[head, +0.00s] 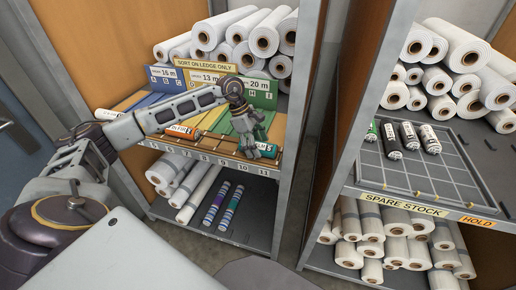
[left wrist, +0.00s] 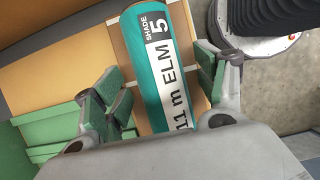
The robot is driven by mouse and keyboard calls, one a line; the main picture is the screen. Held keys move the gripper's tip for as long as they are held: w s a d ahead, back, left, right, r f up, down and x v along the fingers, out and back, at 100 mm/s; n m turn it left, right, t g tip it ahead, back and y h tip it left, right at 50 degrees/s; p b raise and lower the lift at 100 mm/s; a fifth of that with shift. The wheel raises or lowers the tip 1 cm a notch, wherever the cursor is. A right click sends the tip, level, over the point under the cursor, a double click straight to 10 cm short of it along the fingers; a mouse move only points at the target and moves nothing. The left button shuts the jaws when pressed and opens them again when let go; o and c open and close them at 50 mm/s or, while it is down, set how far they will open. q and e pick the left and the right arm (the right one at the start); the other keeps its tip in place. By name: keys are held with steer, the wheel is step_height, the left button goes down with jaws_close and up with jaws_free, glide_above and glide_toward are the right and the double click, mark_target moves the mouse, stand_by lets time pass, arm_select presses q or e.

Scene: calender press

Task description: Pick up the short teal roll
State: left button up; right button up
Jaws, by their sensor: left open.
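The teal roll (left wrist: 158,100) with a white label reading "SHADE 5" and "11 m ELM" fills the middle of the left wrist view. In the head view the teal roll (head: 267,149) lies at the right end of the ledge, partly hidden by my gripper. My left gripper (head: 256,137) is open just over it. In the left wrist view its green-padded fingers (left wrist: 160,88) stand on either side of the roll, with a gap visible on the left; contact on the right I cannot tell. My right gripper is in neither view.
A red-ended labelled roll (head: 180,131) lies left along the numbered ledge (head: 215,160). Blue, yellow and green sorting lanes rise behind, under white rolls (head: 262,40). A grey post (head: 300,90) stands close on the right, before the spare stock rack (head: 415,205).

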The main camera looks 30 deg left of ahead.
mark_target(257, 142)
arm_select(q)
steer(key=c, duration=1.1)
steer(key=shift+r, duration=0.15)
steer(key=shift+r+b, duration=0.3)
steer(key=shift+r, duration=4.6)
